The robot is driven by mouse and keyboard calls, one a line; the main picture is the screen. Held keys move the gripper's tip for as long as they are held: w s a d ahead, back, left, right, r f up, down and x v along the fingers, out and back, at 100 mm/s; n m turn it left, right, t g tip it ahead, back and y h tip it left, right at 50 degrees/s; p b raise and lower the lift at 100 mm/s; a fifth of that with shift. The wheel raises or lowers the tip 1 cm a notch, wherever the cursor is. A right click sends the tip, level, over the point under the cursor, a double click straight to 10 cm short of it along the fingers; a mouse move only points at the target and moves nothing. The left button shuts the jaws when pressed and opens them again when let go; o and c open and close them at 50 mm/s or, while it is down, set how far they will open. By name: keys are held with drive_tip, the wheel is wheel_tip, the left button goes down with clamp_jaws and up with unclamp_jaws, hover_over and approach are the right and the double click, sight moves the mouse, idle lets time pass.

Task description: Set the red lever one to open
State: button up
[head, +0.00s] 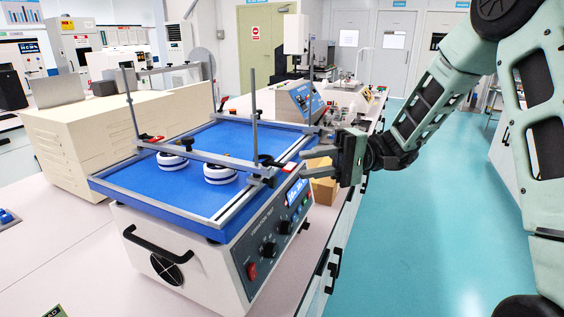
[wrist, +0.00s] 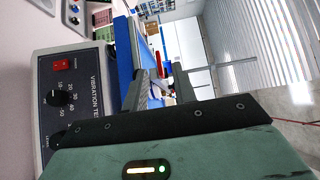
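The vibration tester is a white box (head: 190,238) with a blue top plate (head: 133,185) and grey clamp bars. A red lever (head: 290,168) sits at the front right bar end, close to my gripper (head: 306,141). A second red lever (head: 153,139) is at the far left bar end. I cannot tell which is lever one. My gripper is open and empty, its fingers pointing left, above and beside the near lever, apparently apart from it. In the wrist view, a red lever (wrist: 158,64) shows beyond the gap between my fingers (wrist: 160,84).
Two white round pieces (head: 220,174) stand on the blue plate. Upright grey rods (head: 254,112) rise from the bars. The floor at right is clear.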

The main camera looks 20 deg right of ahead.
sight(297, 166)
drive_tip(key=a+p, duration=0.1)
drive_tip(key=a, duration=0.5)
drive_tip(key=shift+a, duration=0.25)
clamp_jaws()
